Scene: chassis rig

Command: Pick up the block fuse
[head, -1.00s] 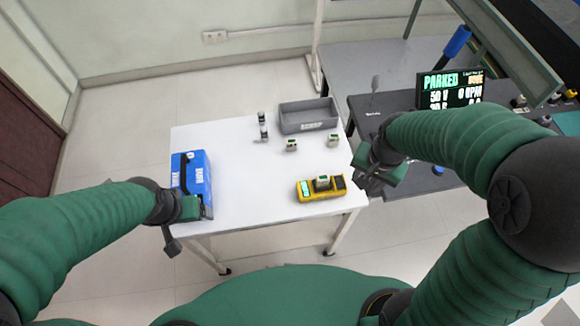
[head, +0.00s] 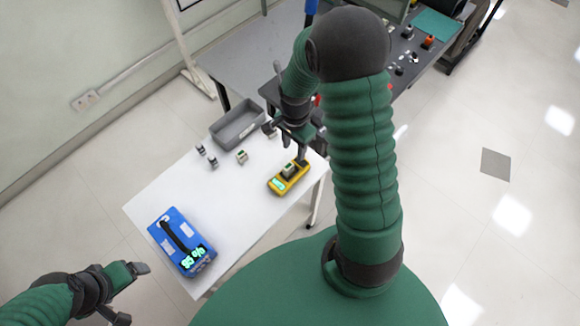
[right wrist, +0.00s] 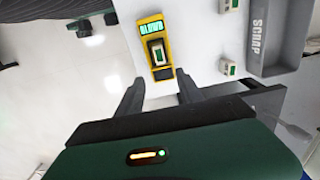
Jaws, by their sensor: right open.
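A small white block with a green face, which looks like a block fuse (head: 289,169), sits on a yellow tester (head: 277,184) at the table's right end. In the right wrist view the block (right wrist: 157,52) rests on the tester (right wrist: 164,72), below its lit green display. My right gripper (head: 287,143) is open and empty just beyond and above the tester. In the right wrist view its fingers (right wrist: 158,91) are spread, with the block ahead between their lines, not touched. My left gripper (head: 128,293) is open and empty at the lower left, off the table.
Two similar blocks (head: 241,157) (head: 268,130) and two small dark-and-white cylinders (head: 206,156) stand near a grey bin (head: 237,122), marked SCRAP in the right wrist view. A blue case (head: 181,242) with a black handle fills the white table's (head: 150,207) near left. The table's middle is clear.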

